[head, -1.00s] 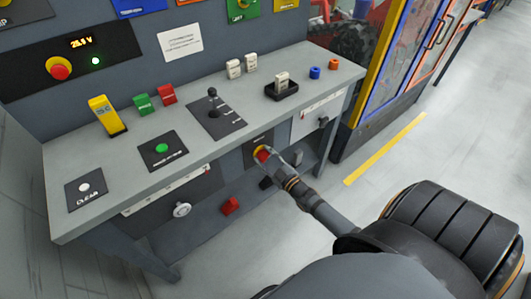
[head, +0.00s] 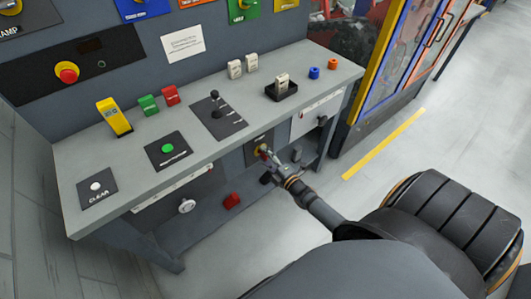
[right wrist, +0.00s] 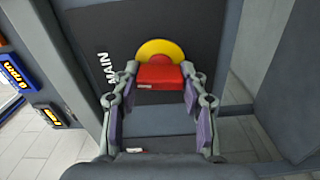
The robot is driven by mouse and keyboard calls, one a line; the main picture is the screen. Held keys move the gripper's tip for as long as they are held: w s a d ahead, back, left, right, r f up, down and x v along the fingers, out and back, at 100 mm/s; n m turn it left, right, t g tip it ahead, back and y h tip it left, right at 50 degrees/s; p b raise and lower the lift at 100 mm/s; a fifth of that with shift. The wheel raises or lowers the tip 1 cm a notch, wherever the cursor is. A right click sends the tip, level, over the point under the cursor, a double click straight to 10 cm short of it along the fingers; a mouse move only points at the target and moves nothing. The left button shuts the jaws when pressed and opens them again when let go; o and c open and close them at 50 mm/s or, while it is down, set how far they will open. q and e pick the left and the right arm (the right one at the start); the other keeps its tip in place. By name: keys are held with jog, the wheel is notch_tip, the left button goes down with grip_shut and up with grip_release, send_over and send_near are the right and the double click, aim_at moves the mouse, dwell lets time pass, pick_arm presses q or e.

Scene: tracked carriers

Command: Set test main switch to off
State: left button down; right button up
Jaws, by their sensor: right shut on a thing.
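The main switch, a red handle (right wrist: 160,76) on a yellow disc (right wrist: 160,48), sits on a dark panel on the bench's front, beside the word MAIN (right wrist: 107,70). In the head view the switch (head: 262,150) shows only in part behind my gripper. My right gripper (head: 270,156) is shut on the red handle. In the right wrist view its two fingers (right wrist: 160,84) flank the handle left and right. The display panel (head: 90,43) at the upper left is dark, and its small lamp (head: 101,64) is unlit. My left gripper is not in view.
The bench top (head: 195,160) carries a lever (head: 214,100), coloured blocks, a green button (head: 166,149) and a white CLEAR button (head: 95,186). A red emergency knob (head: 68,74) is on the upright panel. A red block (head: 232,200) lies below the bench top. The floor at right is open.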

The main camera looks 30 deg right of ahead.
jog(key=shift+n, duration=0.6)
jog(key=shift+f, duration=0.1)
jog(key=o, duration=1.1)
jog(key=shift+o, duration=0.2)
jog(key=shift+s, duration=0.1)
jog(key=s, duration=1.2)
jog(key=shift+d, duration=0.45)
jog(key=shift+w, duration=0.1)
